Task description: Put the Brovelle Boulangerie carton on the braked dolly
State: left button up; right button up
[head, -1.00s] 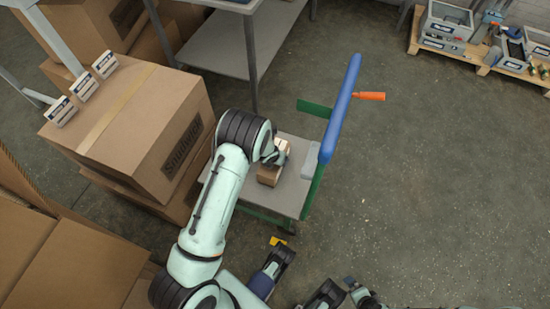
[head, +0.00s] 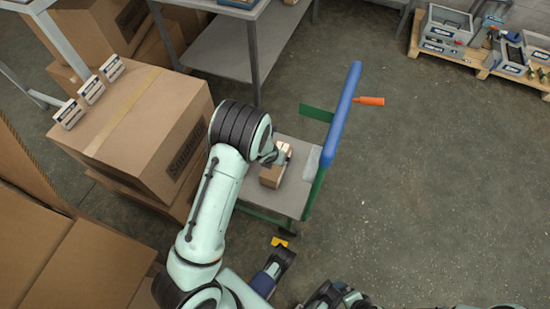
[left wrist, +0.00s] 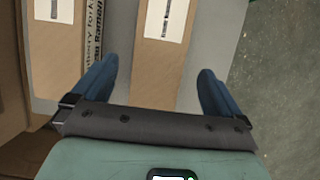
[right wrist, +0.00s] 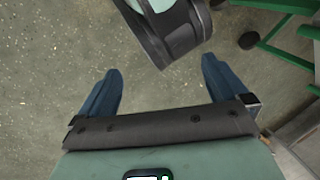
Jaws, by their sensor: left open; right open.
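A small brown carton (head: 271,177) stands on the grey deck of the dolly (head: 290,203), which has a blue handle bar and green frame. In the left wrist view this carton (left wrist: 158,75) has a white label and lies between the fingers of my open left gripper (left wrist: 157,90). No grip on it shows. A second carton (left wrist: 58,60) with a white label and printed side stands to its left; my arm seems to hide it in the head view. I cannot read the Brovelle name on either. My right gripper (right wrist: 162,92) is open and empty above the floor.
A large carton (head: 150,125) with several small labelled boxes on top stands left of the dolly. A grey shelf table (head: 225,50) stands behind. An orange piece (head: 369,101) sticks out by the handle. A pallet with bins (head: 480,60) is at far right; floor between is clear.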

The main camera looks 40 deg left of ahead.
pick_arm(q)
jog(key=v, duration=0.3)
jog(key=shift+s+r+p, duration=0.1)
jog(key=shift+r+p, duration=0.05)
jog(key=shift+p, duration=0.15)
jog(key=s+d+f+n+h, duration=0.1)
jog(key=s+d+f+n, duration=0.2)
jog(key=n, duration=0.2)
jog(key=s+d+f+n+g+h, duration=0.1)
jog(key=s+d+f+n, duration=0.2)
jog(key=n, duration=0.3)
jog(key=s+d+f+n+g, duration=0.1)
jog(key=s+d+f+n, duration=0.2)
jog(key=n, duration=0.3)
jog(key=shift+s+d+h, duration=0.4)
jog(key=shift+s+d, duration=0.1)
jog(key=shift+s, duration=0.3)
jog(key=s+d+f+n, duration=0.1)
jog(key=s+d+n, duration=0.3)
jog(key=n, duration=0.6)
jog(key=s+d+f+n+g+h, duration=0.1)
jog(key=s+d+n, duration=0.3)
jog(key=s+n, duration=0.3)
jog(key=n, duration=0.3)
jog(key=shift+d+f+h, duration=0.3)
jog(key=shift+d, duration=0.1)
jog(key=shift+s, duration=0.1)
